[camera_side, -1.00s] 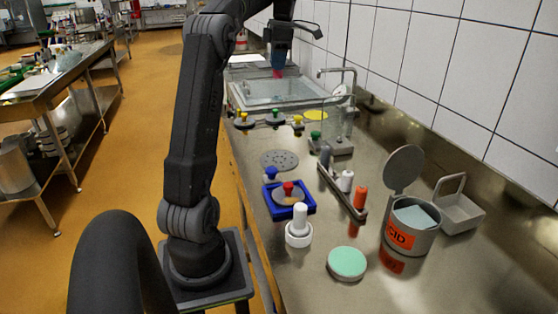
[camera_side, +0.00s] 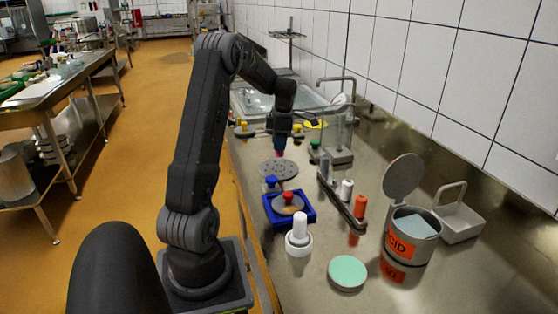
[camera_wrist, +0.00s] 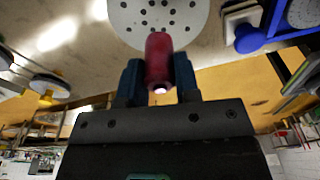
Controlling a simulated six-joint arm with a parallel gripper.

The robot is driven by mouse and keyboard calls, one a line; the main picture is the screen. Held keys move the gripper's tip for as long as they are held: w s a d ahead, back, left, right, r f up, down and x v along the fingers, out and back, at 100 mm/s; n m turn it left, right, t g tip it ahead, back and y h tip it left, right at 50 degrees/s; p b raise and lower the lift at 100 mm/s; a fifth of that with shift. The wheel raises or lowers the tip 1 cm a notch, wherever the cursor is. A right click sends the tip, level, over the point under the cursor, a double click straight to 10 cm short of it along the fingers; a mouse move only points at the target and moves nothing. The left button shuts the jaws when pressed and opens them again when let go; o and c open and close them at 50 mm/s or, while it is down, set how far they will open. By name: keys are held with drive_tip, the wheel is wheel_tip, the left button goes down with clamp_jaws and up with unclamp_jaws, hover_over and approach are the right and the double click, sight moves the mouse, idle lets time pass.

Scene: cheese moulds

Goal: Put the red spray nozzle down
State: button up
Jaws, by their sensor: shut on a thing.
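My gripper (camera_side: 281,138) is shut on the red spray nozzle (camera_wrist: 159,56). The nozzle points down between the two blue fingers in the wrist view. In the side view only a small part of the red nozzle (camera_side: 280,154) shows below the fingers. It is at the far edge of the grey perforated disc (camera_side: 279,170), which lies on the steel counter. The disc (camera_wrist: 185,14) fills the top middle of the wrist view, beyond the nozzle. I cannot tell whether the nozzle touches anything below it.
A narrow rack (camera_side: 336,197) with white and orange nozzles stands right of the disc. A blue frame (camera_side: 300,214) with a red-knobbed piece is nearer, beside a white plunger (camera_side: 299,228). An acid canister (camera_side: 412,245) and grey caddy (camera_side: 458,220) stand at right. Bare counter lies around the green disc (camera_side: 347,273).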

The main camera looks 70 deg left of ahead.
drive_tip(key=shift+f, duration=2.45)
drive_tip(key=shift+f, duration=0.1)
drive_tip(key=o, duration=1)
drive_tip(key=shift+c, duration=0.2)
